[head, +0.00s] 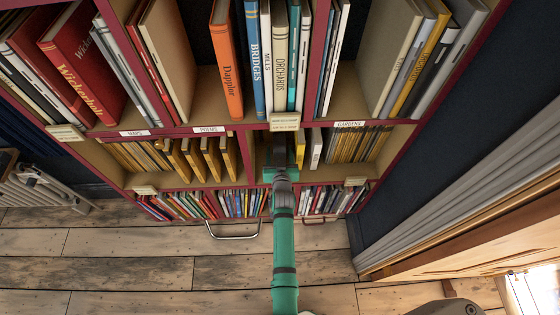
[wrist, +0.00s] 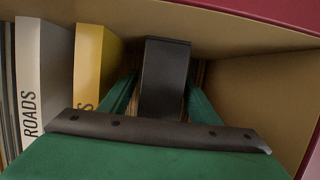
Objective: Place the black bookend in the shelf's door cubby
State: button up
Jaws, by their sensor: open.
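The black bookend (wrist: 167,75) stands upright inside a cubby in the wrist view, beside a yellow book (wrist: 91,70). My gripper (wrist: 162,98) is open, with one green finger on each side of the bookend. I cannot tell whether either finger touches it. In the head view my gripper (head: 280,168) reaches into a middle-row cubby, left of the yellow book (head: 300,147). There the bookend is hard to tell from the dark gripper parts. Several cubbies carry labels, but I cannot make out which one is the door cubby.
A white book marked ROADS (wrist: 42,80) stands past the yellow one. The cubby's tan side wall (wrist: 270,90) is close on the other side. Books crowd the shelves above and below. A metal handle (head: 232,236) sticks out low. Wooden floor (head: 170,272) lies clear in front.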

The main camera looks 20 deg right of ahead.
jog(key=v, duration=1.1)
jog(key=shift+s+a, duration=0.1)
jog(key=shift+s, duration=0.1)
jog(key=s+a+r+n+y, duration=0.1)
jog(key=s+a, duration=0.5)
jog(key=s, duration=0.4)
jog(key=s+a+r+n+y, duration=0.1)
jog(key=s+a, duration=0.4)
jog(key=s, duration=0.5)
jog(key=s+a+r+y, duration=0.1)
jog(key=s+a+r, duration=0.2)
jog(key=s+r, duration=0.4)
jog(key=s+a+r+n+t+y, duration=0.1)
jog(key=s+a+r, duration=0.2)
jog(key=s+r, duration=0.3)
jog(key=v, duration=0.3)
